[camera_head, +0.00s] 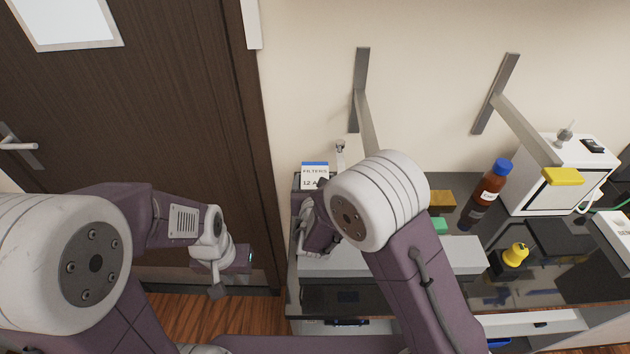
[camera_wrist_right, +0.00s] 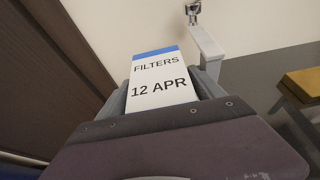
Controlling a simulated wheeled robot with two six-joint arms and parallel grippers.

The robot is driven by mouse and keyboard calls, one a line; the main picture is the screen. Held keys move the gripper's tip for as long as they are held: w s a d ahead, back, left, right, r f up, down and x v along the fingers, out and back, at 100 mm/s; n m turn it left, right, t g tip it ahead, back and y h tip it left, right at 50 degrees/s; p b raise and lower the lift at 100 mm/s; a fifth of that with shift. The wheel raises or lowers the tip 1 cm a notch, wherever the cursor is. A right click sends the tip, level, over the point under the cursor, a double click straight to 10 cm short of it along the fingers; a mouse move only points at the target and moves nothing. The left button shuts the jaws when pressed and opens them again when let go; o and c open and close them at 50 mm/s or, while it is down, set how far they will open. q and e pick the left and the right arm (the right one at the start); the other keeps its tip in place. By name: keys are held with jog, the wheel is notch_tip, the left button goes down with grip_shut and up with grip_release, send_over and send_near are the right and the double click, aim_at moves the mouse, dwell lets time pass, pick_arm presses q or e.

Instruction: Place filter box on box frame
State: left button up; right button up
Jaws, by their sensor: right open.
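The filter box (camera_head: 314,174) is white with a blue top edge and stands at the left end of the dark bench, near the wall. In the right wrist view the filter box (camera_wrist_right: 158,82) reads "FILTERS 12 APR". My right gripper (camera_head: 316,196) is at the box; in its wrist view the gripper (camera_wrist_right: 160,88) is open, with one grey finger on each side of the box. Finger contact is not clear. The box's lower part is hidden by the gripper. I cannot make out the box frame. My left gripper (camera_head: 217,284) is over the floor by the door, away from the box.
A brown bottle (camera_head: 487,190) with a blue cap, an ochre box (camera_head: 441,199), a green block (camera_head: 438,223) and a yellow item (camera_head: 515,254) stand right of my right arm. A white cabinet (camera_head: 540,190) is further right. A grey post (camera_wrist_right: 208,48) rises behind the filter box.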

jog(key=v, duration=1.1)
jog(key=shift+f, duration=0.1)
